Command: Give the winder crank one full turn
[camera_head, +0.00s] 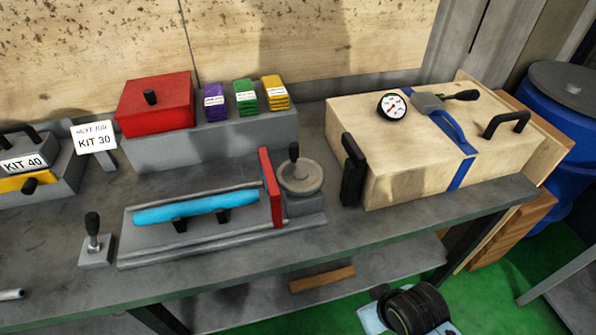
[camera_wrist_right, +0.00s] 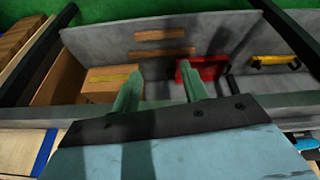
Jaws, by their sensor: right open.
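On the bench, a round grey handwheel (camera_head: 300,177) with an upright black knob (camera_head: 294,152) stands at the right end of a grey machine, behind a red plate (camera_head: 271,187). On the wooden box (camera_head: 385,165), a grey lever piece with a black handle (camera_head: 461,95) sits on a blue strap (camera_head: 447,128). I cannot tell for sure which of the two is the winder crank. My right gripper (camera_wrist_right: 160,88) shows in the right wrist view with its two green fingers apart and nothing between them.
A light blue bar (camera_head: 196,207) lies on the machine. A short lever (camera_head: 93,242) stands left of it. A red box (camera_head: 156,104) and coloured blocks (camera_head: 246,98) sit behind. The wrist view shows a lower shelf with a red object (camera_wrist_right: 207,68) and wooden bars (camera_wrist_right: 163,34).

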